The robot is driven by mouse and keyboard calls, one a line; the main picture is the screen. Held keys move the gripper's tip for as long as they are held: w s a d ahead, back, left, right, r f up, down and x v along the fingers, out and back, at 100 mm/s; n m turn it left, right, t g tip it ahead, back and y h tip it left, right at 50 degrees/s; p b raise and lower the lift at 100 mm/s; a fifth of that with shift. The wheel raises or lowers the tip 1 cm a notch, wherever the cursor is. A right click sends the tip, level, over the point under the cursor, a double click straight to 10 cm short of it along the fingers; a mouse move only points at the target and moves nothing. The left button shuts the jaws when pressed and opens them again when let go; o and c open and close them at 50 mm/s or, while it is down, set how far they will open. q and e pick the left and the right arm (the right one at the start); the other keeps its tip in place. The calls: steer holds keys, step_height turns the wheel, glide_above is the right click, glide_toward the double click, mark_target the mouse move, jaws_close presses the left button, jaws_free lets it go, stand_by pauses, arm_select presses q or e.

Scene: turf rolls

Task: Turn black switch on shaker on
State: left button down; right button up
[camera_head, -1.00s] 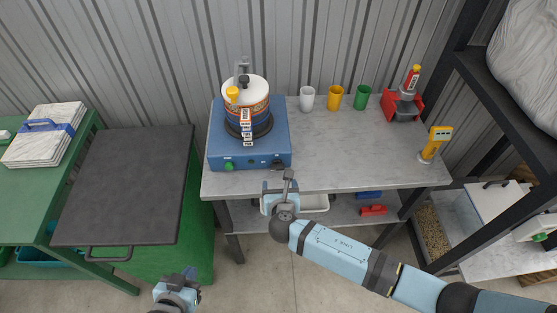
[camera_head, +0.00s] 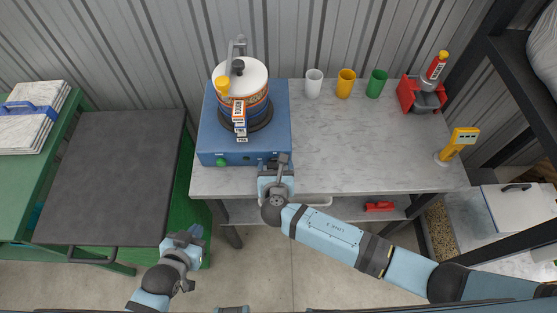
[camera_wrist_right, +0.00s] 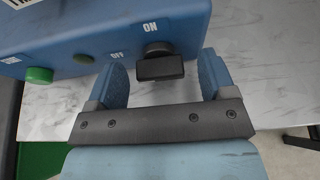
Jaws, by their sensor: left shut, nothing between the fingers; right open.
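The shaker (camera_head: 210,130) is a blue box on the grey table, with a stack of sieves (camera_head: 240,95) on top. Its black switch (camera_wrist_right: 160,64) shows in the right wrist view, a dark knob on the front face below the "ON" label, with "OFF" to its left. My right gripper (camera_wrist_right: 160,80) is open, its two blue fingers on either side of the switch, with visible room on both sides. In the head view my right gripper (camera_head: 277,170) is at the shaker's lower right front and hides the switch. My left gripper (camera_head: 193,236) is shut and empty, low in front of the black-topped cabinet.
A green button (camera_wrist_right: 40,75) is on the shaker's front, left of the switch. White, yellow and green cups (camera_head: 345,83), a red scoop holder (camera_head: 420,95) and a yellow device (camera_head: 458,142) stand on the table (camera_head: 370,160). A black-topped cabinet (camera_head: 110,180) stands left.

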steer(key=shift+w, duration=0.1)
arm_select(q)
steer(key=shift+w+d, duration=0.1)
steer(key=shift+w, duration=0.1)
arm_select(e)
steer(key=c, duration=0.9)
arm_select(q)
steer(key=shift+w+r, duration=0.1)
arm_select(e)
steer(key=shift+c, duration=0.2)
